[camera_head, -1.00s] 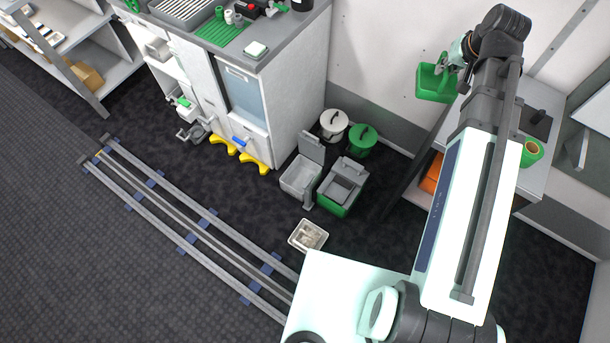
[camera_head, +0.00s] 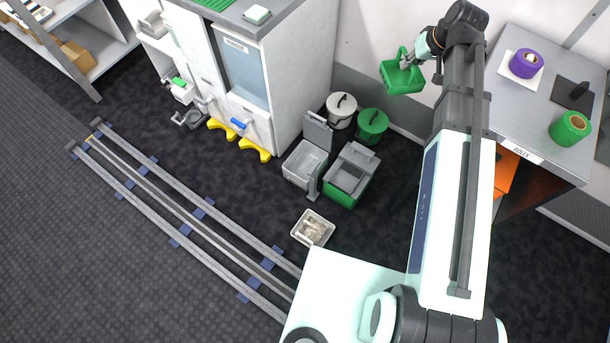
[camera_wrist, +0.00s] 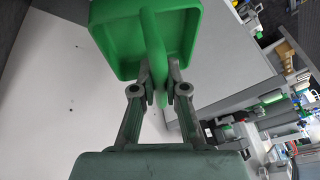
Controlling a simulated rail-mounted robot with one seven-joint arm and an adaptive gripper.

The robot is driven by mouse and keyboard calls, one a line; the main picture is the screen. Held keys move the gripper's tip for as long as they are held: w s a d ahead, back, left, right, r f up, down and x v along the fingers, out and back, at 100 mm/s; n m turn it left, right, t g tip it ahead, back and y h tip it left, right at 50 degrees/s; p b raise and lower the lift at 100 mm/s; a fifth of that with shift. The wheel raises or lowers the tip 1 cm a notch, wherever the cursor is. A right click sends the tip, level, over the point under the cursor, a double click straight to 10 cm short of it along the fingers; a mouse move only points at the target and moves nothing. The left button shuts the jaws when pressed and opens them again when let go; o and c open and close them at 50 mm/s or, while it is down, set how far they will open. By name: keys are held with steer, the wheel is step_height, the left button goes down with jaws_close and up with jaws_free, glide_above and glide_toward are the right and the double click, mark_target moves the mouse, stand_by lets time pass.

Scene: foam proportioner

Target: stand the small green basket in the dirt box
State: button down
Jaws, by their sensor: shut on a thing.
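The small green basket (camera_head: 402,80) hangs by its handle from my gripper (camera_head: 408,60), high up near the pale wall. It looks roughly upright and its inside looks empty. In the wrist view, the fingers of my gripper (camera_wrist: 160,88) are shut on the green handle, with the basket's tray (camera_wrist: 118,40) beyond them. I cannot tell for sure which container is the dirt box. On the floor, well below and left of the basket, stand a grey bin with a raised lid (camera_head: 291,168), a green-and-grey bin (camera_head: 344,194) and a small pale box with whitish contents (camera_head: 297,233).
A white lidded bucket (camera_head: 341,112) and a green lidded bucket (camera_head: 371,127) stand by the wall. A grey bench (camera_head: 540,105) at right holds a purple roll (camera_head: 526,63) and a green roll (camera_head: 571,128). A white cabinet (camera_head: 290,75) stands left. Dark floor is free around the bins.

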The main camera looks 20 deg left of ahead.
steer(key=a+f+n+g+b, duration=0.1)
steer(key=a+f+n+b, duration=0.2)
steer(key=a+f+b, duration=0.85)
steer(key=a+f+n+g+y+b, duration=0.1)
steer(key=a+f+n+g+b, duration=0.35)
steer(key=f, duration=1.15)
steer(key=a+f+n+t+b, duration=0.2)
steer(key=a+f+b, duration=0.7)
steer(key=f+b, duration=0.3)
steer(key=shift+s+a+f+b, duration=0.1)
steer(key=shift+a+f+b, duration=0.95)
steer(key=shift+f, duration=4.8)
steer(key=shift+s+a+f+b, duration=0.15)
steer(key=shift+f+b, duration=1.75)
steer(key=shift+f, duration=4)
steer(key=shift+s+a+f+b, duration=0.1)
steer(key=shift+a+f+b, duration=1)
steer(key=shift+f, duration=4.75)
steer(key=shift+d+b, duration=0.35)
steer(key=shift+d, duration=0.05)
steer(key=shift+f, duration=0.4)
steer(key=c, duration=1.2)
jaws_free()
